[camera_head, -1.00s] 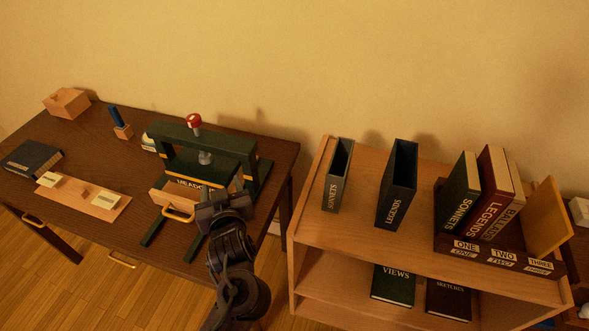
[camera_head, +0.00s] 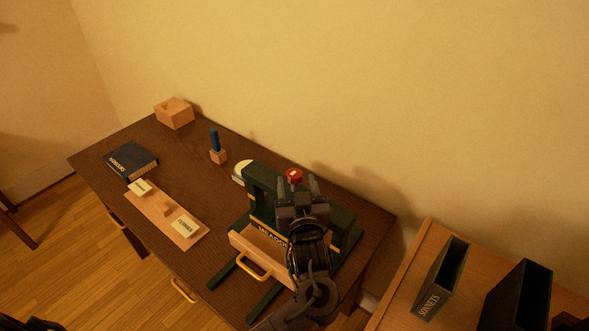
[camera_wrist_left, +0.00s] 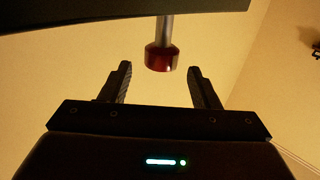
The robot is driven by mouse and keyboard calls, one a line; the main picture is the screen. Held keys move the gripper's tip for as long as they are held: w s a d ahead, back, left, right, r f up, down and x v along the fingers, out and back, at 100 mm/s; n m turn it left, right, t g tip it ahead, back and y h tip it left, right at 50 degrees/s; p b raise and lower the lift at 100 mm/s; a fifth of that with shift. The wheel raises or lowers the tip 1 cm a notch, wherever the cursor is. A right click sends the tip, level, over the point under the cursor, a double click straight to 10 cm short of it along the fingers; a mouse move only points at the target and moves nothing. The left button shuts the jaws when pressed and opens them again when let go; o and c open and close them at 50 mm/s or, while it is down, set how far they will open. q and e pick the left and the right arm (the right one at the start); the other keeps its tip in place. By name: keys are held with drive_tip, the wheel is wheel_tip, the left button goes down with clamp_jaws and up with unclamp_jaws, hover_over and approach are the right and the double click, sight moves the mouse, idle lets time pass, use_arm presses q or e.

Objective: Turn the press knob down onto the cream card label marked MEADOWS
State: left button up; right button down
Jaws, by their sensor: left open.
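The green press (camera_head: 262,181) stands on the brown desk. Its red knob (camera_head: 294,176) tops a metal stem, which shows in the wrist view. My left gripper (camera_head: 298,184) is open and empty, near the knob. In the wrist view the red knob (camera_wrist_left: 161,58) appears between the two fingers, touching neither in the picture; its depth relative to the tips is hard to tell. Lettering that reads MEADO (camera_head: 272,238) shows low in the press; my left arm hides its right part and much of the press front. My right gripper is not in view.
A wooden tray with a yellow handle (camera_head: 254,270) juts from the press front. A card board (camera_head: 164,209), a dark book (camera_head: 131,157), a wooden box (camera_head: 174,112) and a blue stick in a block (camera_head: 217,156) lie left. A shelf (camera_head: 397,283) stands right.

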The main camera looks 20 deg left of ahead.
sight(295, 180)
use_arm(q)
drive_tip(key=x, duration=0.4)
drive_tip(key=shift+w+a+f, duration=0.15)
drive_tip(key=shift+w+f, duration=0.05)
drive_tip(key=shift+s, duration=0.1)
drive_tip(key=shift+p, duration=0.3)
drive_tip(key=c, duration=1)
